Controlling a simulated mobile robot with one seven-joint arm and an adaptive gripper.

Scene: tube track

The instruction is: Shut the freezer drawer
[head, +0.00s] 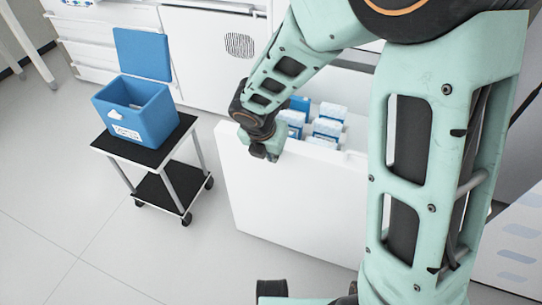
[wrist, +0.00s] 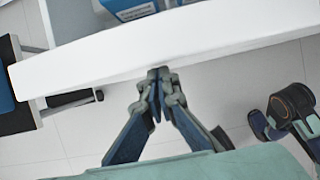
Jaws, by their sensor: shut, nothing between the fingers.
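The white freezer drawer (head: 290,195) stands pulled out in the head view, with several blue-and-white boxes (head: 328,122) inside it. My arm hides its right part. My gripper (head: 265,153) is at the top edge of the drawer front, towards its left end. In the wrist view the drawer front (wrist: 180,35) runs as a white band across the picture. My gripper (wrist: 156,74) is shut and empty, its fingertips together at the outer edge of that band. I cannot tell whether they touch it.
A black-topped cart (head: 162,152) on wheels stands left of the drawer and carries an open blue box (head: 137,110) with its lid raised. White cabinets (head: 205,55) line the back. The floor (head: 75,215) at the front left is clear.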

